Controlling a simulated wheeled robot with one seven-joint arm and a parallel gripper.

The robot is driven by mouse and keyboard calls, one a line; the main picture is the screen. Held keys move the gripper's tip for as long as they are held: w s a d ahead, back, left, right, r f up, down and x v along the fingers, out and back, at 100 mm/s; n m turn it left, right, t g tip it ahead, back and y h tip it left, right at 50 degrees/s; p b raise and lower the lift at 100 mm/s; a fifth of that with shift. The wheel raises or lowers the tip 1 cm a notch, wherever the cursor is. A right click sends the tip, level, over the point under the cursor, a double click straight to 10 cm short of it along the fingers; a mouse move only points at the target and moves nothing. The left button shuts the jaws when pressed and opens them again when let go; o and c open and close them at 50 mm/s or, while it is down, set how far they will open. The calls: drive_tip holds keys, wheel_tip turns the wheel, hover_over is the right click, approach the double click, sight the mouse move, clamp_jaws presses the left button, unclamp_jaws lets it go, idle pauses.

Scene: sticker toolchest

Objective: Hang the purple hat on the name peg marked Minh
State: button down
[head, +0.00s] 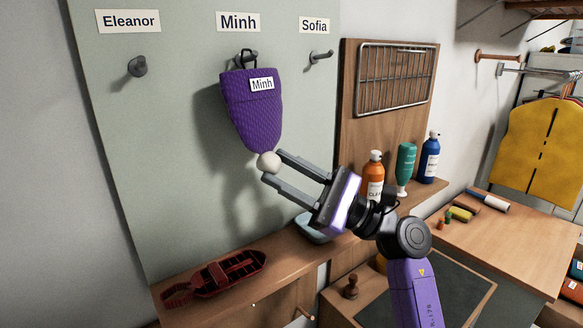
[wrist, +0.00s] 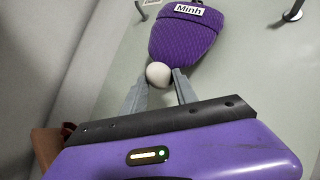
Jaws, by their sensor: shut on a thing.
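The purple knitted hat (head: 252,115) is upside down against the board, its white pompom (head: 269,162) at the bottom and a label reading Minh on its brim. Its brim end is at the dark peg (head: 247,57) under the Minh name plate (head: 238,21). A dark loop shows at that peg, but I cannot tell whether it is around the peg. My gripper (head: 268,165) is shut on the pompom from below right. The wrist view also shows the hat (wrist: 184,38) above my gripper (wrist: 160,77), with the pompom between the fingertips.
Empty pegs stand under Eleanor (head: 138,66) and Sofia (head: 321,56). A dark red boat-shaped thing (head: 215,278) lies on the wooden ledge below. Orange (head: 373,175), green (head: 405,165) and blue (head: 430,160) bottles stand right of my gripper, under a wire rack (head: 396,78).

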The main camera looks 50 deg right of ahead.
drive_tip(key=c, duration=0.9)
unclamp_jaws()
drive_tip(key=shift+f, duration=0.1)
drive_tip(key=b+v, duration=0.3)
drive_tip(key=v, duration=0.4)
drive_tip(key=shift+s+d, duration=0.2)
drive_tip(key=shift+s, duration=0.15)
